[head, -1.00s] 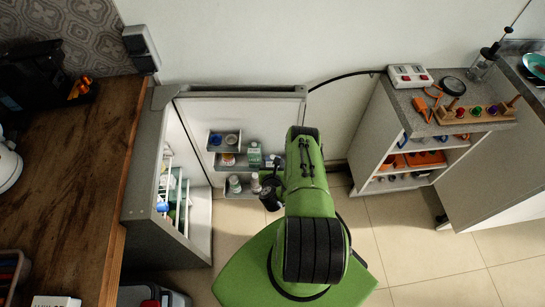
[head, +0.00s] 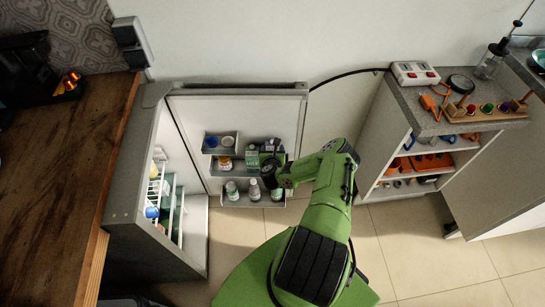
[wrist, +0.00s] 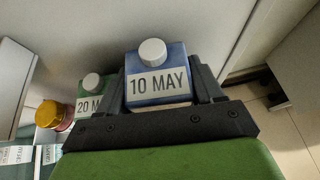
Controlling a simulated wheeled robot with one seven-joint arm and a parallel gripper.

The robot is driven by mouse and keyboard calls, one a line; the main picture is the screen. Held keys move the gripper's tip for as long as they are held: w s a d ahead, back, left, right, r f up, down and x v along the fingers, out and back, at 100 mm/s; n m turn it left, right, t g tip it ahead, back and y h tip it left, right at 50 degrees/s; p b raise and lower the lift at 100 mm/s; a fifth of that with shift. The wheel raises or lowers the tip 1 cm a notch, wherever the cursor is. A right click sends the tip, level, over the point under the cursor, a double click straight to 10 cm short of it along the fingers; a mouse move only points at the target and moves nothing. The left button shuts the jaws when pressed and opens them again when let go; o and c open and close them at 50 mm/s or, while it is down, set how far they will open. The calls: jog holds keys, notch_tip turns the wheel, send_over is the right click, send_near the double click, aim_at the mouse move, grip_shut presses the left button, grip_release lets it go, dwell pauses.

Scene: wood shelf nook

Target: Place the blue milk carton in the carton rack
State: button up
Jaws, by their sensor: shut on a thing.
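In the wrist view the blue milk carton (wrist: 158,75), with a white cap and a "10 MAY" label, is between the fingers of my gripper (wrist: 162,88), which is shut on it. A green carton (wrist: 92,92) with a "20 M…" label stands just left of it. In the head view my gripper (head: 272,170) is at the right end of the middle door rack (head: 228,172), beside the green carton (head: 252,158). My gripper mostly hides the blue carton there. I cannot tell whether its base touches the rack.
The fridge door (head: 190,130) stands open. Its lower rack (head: 238,202) holds several bottles, and an upper small rack (head: 212,150) holds jars. A wooden counter (head: 60,190) is at left and a shelf unit (head: 375,150) at right. Floor is clear between door and shelf unit.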

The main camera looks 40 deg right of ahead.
notch_tip(320, 180, down, 3)
jog(key=b, duration=0.2)
jog(key=shift+f+b, duration=0.15)
jog(key=shift+b, duration=0.2)
jog(key=shift+w+d+f+b, duration=0.15)
jog(key=shift+f+b, duration=0.1)
jog(key=shift+b, duration=0.1)
jog(key=shift+r, duration=0.2)
jog(key=o, duration=1.1)
jog(key=shift+f, duration=0.1)
